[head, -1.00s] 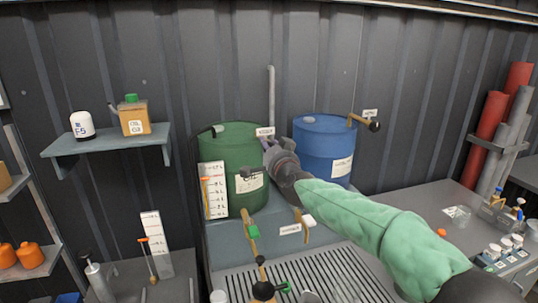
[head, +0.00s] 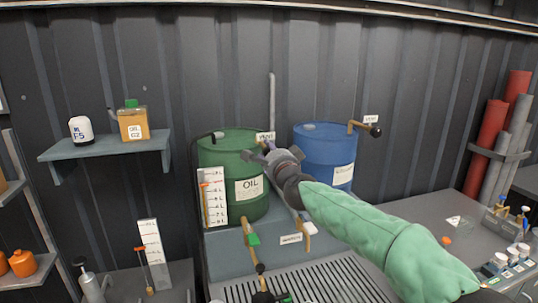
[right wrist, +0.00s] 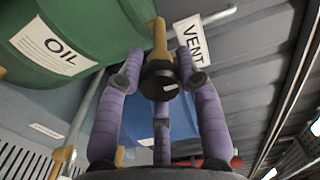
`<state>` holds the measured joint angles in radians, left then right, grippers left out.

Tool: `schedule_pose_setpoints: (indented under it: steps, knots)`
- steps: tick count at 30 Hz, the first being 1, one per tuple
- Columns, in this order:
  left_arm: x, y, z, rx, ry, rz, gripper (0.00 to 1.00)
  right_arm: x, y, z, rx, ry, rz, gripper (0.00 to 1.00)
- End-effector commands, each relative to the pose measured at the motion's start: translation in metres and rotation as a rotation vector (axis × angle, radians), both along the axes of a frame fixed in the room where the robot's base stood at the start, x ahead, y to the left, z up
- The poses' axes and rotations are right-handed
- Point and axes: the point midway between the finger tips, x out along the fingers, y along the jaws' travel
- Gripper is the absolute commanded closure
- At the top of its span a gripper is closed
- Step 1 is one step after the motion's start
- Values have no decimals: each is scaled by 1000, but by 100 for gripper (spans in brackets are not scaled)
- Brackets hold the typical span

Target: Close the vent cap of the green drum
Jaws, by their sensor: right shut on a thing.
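The green drum (head: 222,150), labelled OIL, stands on the left of a grey-blue ledge. It also fills the upper left of the right wrist view (right wrist: 90,25). Its vent cap is a brass arm (right wrist: 160,38) with a dark round end (right wrist: 158,82), beside a white VENT tag (right wrist: 192,40). My right gripper (head: 264,152) is at the drum's upper right side, its purple fingers (right wrist: 160,88) shut around the dark end. In the head view the gripper hides most of the cap. My left gripper is not in view.
A blue drum (head: 325,150) with its own brass vent arm (head: 362,127) stands just right of my gripper. A level gauge board (head: 213,197) and brass taps (head: 248,232) are in front. A slatted grate (head: 330,285) lies below.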

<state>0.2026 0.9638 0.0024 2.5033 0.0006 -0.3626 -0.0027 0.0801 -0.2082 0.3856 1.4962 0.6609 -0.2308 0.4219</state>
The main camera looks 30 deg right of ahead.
Motion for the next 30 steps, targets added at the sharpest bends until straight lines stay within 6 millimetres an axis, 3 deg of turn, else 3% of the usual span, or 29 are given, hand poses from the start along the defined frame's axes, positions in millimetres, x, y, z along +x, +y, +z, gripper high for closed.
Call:
schedule_pose_setpoints:
  steps: [12,13,15,25,30]
  knots:
    - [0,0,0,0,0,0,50,-2,-4,6,6,-13,-8,97]
    - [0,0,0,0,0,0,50,-2,-4,6,6,-13,-8,56]
    - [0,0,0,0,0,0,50,-2,-3,6,6,-12,-8,40]
    - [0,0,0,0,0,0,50,-1,-1,2,6,-5,-3,40]
    - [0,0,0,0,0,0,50,-12,2,2,7,-5,-3,40]
